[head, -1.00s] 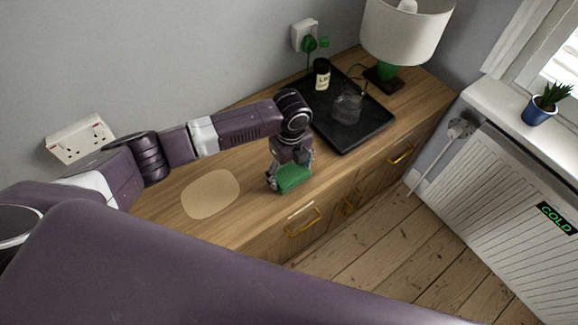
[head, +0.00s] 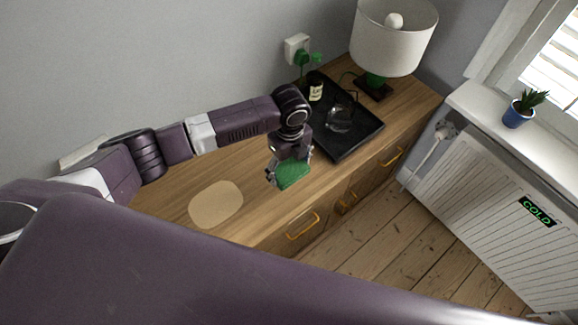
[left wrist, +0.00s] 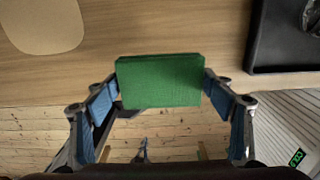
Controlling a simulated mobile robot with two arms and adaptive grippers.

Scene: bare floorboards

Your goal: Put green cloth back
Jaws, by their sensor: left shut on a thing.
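The green cloth (head: 292,175) is a folded rectangular block. My left gripper (head: 280,172) is shut on it, above the front part of the wooden cabinet top. In the left wrist view the cloth (left wrist: 160,80) sits between the two blue-padded fingers of the left gripper (left wrist: 161,85), which press on its left and right ends. I cannot tell exactly how high it is above the wood. My right gripper is not in view.
A pale rounded patch (head: 215,204) lies on the cabinet top (head: 172,198) left of the cloth. A radiator (head: 480,200) stands at right.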

